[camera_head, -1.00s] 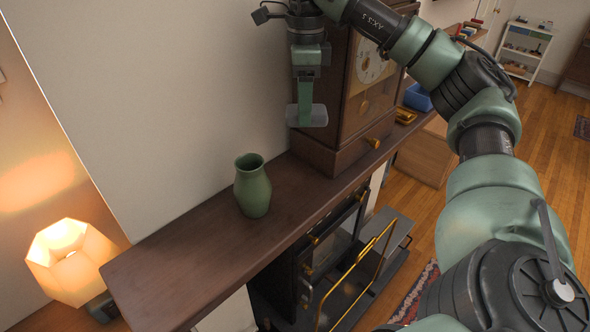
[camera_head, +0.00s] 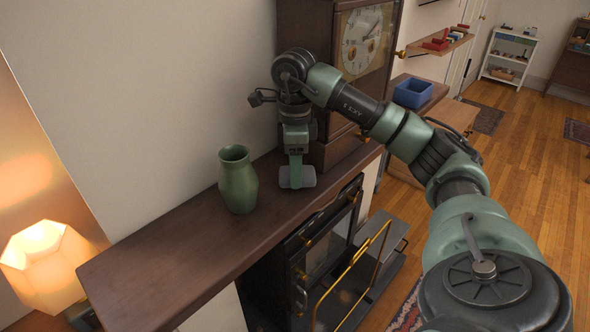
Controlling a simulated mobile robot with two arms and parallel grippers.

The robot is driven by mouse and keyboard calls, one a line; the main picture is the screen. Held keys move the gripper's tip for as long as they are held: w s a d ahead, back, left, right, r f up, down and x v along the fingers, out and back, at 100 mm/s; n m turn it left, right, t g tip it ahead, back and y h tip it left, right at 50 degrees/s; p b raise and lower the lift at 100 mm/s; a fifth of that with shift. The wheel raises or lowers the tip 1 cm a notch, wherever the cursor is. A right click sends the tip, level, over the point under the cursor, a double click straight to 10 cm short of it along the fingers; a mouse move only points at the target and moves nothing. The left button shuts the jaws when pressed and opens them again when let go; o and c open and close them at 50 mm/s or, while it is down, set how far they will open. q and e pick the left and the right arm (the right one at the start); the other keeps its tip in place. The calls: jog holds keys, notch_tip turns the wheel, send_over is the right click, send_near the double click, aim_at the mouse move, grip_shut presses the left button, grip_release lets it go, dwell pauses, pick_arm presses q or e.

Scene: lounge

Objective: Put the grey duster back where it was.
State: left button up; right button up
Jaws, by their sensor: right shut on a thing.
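The grey duster (camera_head: 297,177) is a small pale grey block. My right gripper (camera_head: 296,166) is shut on it, pointing down. The duster is at or just above the dark wooden mantel shelf (camera_head: 175,262), between the green vase and the clock; I cannot tell whether it touches the wood. My left gripper is not in view.
A green vase (camera_head: 238,182) stands on the shelf to the left of the duster. A tall wooden clock (camera_head: 340,75) stands close on the right. The shelf's left end is clear. A lit lamp (camera_head: 45,262) is at lower left, and a stove (camera_head: 315,255) is below.

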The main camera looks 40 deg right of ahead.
jog(key=shift+f, duration=0.35)
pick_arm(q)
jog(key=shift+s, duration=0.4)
pick_arm(e)
jog(key=shift+f, duration=0.15)
jog(key=o, duration=1.4)
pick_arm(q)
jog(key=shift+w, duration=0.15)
pick_arm(e)
jog(key=shift+o, duration=0.2)
notch_tip(320, 180, up, 3)
jog(key=shift+r, duration=0.1)
pick_arm(q)
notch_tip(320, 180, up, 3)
jog(key=p, duration=0.2)
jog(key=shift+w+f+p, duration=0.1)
jog(key=shift+p, duration=0.25)
pick_arm(e)
notch_tip(320, 180, up, 9)
